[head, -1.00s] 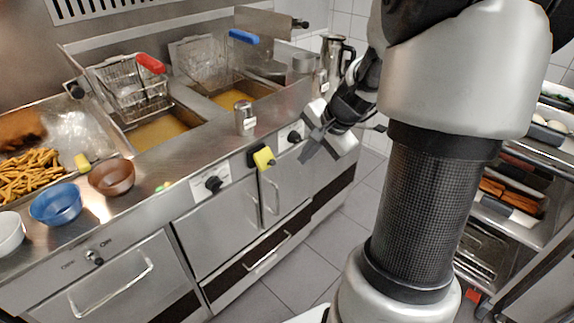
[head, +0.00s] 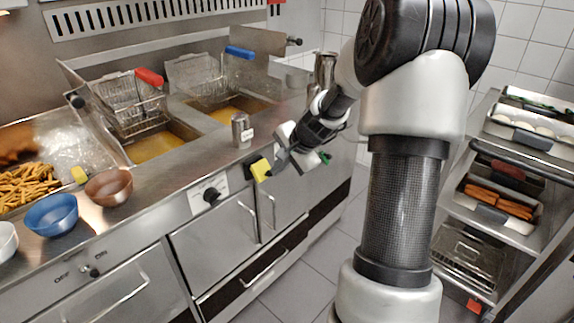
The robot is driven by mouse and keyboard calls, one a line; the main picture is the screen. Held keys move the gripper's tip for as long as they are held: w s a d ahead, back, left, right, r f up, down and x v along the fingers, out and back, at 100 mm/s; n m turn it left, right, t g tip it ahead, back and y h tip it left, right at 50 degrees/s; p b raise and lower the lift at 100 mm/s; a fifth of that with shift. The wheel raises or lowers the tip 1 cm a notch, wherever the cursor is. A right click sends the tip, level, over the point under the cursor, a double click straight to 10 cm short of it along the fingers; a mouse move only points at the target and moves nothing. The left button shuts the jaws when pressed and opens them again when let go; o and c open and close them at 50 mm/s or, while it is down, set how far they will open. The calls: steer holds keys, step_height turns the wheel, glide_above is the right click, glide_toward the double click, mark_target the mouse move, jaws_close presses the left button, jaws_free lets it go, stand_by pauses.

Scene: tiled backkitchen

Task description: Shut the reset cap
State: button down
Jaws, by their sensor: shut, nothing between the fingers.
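The yellow reset cap (head: 261,170) sits on the front panel of the fryer counter, on a small dark mount. Its yellow plate stands out from the panel at an angle. My gripper (head: 268,176) is shut and empty, with its fingertips at the right edge of the yellow cap. I cannot tell whether they touch it. My gripper and wrist hide the part of the panel to the right of the cap.
A dark knob (head: 211,195) is left of the cap on the panel. A metal shaker (head: 241,130) stands on the counter edge above it. Cupboard handles (head: 271,212) stick out below. A rack with trays (head: 497,200) stands at the right.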

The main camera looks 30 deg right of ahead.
steer(key=shift+w+a+f, duration=0.15)
steer(key=shift+w+f, duration=0.35)
steer(key=shift+w, duration=0.15)
steer(key=shift+f+b, duration=0.25)
steer(key=shift+b, duration=0.15)
